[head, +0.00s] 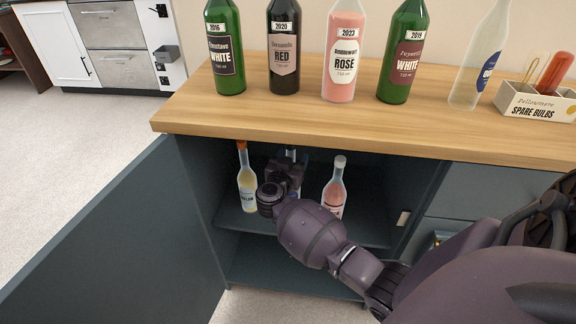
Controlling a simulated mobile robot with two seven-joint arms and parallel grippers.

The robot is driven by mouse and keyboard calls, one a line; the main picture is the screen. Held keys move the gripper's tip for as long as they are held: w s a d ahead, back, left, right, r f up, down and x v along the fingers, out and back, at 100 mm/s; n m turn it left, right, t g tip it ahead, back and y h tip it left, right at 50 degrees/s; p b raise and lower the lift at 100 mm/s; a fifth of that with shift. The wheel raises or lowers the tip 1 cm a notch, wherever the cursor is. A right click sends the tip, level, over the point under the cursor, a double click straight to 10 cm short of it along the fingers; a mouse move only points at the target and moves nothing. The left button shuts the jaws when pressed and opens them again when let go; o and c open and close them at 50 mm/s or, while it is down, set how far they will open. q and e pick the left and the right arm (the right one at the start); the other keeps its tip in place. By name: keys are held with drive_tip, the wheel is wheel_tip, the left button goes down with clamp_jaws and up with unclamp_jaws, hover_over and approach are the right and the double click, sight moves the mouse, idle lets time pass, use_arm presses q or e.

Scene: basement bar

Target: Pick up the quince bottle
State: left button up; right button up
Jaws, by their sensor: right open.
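Inside the open cabinet, a pale yellow bottle (247,188) with an orange-brown cap stands upright on the upper shelf. A pink bottle (334,190) with a pale cap stands further right on that shelf. I cannot read either label well enough to tell which bottle is quince. My right gripper (287,160) is open inside the cabinet between these two bottles, pointing away from me. Something clear and bluish shows around its jaws, perhaps another bottle; my wrist mostly hides it. My left gripper is not in view.
The wooden counter (300,122) above the cabinet carries several large bottles, such as a green one (228,45), and a spare bulbs box (537,103). The dark cabinet door (110,245) stands open at left. Drawers (480,190) lie right of the opening.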

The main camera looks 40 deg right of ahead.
drive_tip(key=shift+d+r, duration=0.1)
clamp_jaws()
idle(0.3)
drive_tip(key=shift+w, duration=0.1)
